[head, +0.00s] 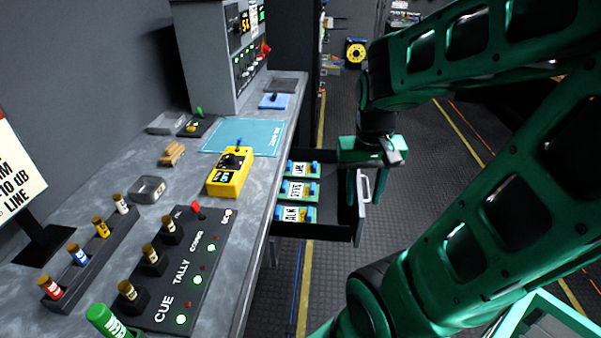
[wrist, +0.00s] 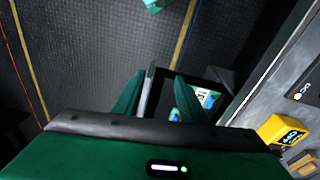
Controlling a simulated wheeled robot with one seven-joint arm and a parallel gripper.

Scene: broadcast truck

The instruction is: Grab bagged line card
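A small card labelled "LINE" (head: 299,169) lies in the far part of the open drawer (head: 328,232). It looks like the line card; I cannot make out its bag clearly. My gripper (head: 354,190) points down at the drawer's front end, by the silver handle (head: 366,187), to the right of the card. In the wrist view my gripper's green fingers (wrist: 158,80) stand apart, with the drawer's front edge and handle (wrist: 147,98) between them. The gripper holds no card. One labelled card (wrist: 206,97) shows partly behind the right finger.
Two other cards, middle (head: 296,190) and near (head: 294,214), share the drawer. The grey counter (head: 235,212) at left carries a yellow meter (head: 230,172), a blue mat (head: 243,136) and a control panel (head: 186,268). The floor (head: 335,285) right of the counter is clear.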

